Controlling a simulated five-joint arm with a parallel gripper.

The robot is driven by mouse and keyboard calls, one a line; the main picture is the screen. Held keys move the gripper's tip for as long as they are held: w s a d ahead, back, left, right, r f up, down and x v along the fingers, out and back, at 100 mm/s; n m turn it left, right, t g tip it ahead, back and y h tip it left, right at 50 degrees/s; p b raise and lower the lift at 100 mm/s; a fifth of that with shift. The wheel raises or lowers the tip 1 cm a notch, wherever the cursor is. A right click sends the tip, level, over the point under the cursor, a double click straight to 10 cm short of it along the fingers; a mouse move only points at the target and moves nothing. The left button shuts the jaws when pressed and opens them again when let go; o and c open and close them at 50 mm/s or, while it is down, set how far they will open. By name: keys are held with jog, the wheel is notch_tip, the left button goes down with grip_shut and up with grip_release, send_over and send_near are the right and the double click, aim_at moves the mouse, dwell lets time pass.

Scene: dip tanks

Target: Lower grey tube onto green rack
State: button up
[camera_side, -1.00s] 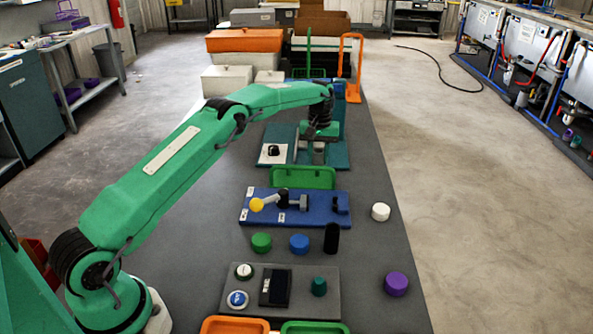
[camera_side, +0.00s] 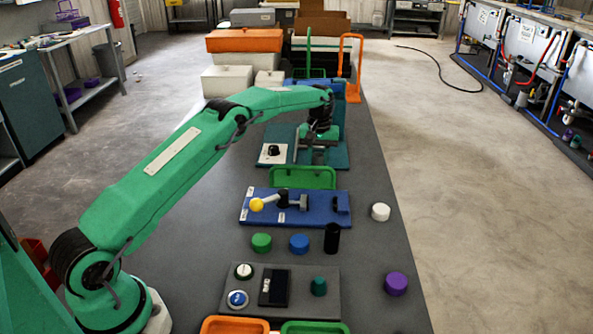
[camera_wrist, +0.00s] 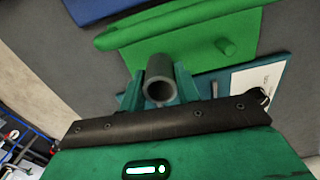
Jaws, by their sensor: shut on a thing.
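The grey tube (camera_wrist: 159,80) is held between the two teal fingers of my gripper (camera_wrist: 160,92) in the wrist view. Its open end faces the camera. In the side view the tube (camera_side: 318,155) shows as a small grey piece under my gripper (camera_side: 318,143), above the teal board. The green rack (camera_side: 303,177) lies just nearer the side camera than the gripper. In the wrist view the rack (camera_wrist: 185,50) has a long rail and a short peg, and it lies beyond the tube. I cannot tell the exact height of the tube above the surface.
The teal board (camera_side: 341,157) bears a white plate with a black knob (camera_side: 273,150). A blue board (camera_side: 320,212) with a yellow-tipped lever stands nearer. An orange frame (camera_side: 351,50) and boxes stand behind. The table's right strip is mostly clear.

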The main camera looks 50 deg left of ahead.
jog(key=shift+f, duration=0.6)
dwell(0.6)
dwell(0.3)
jog(key=o, duration=1.7)
jog(key=shift+r, duration=0.15)
notch_tip(320, 180, up, 8)
jog(key=shift+f, duration=0.15)
dwell(0.5)
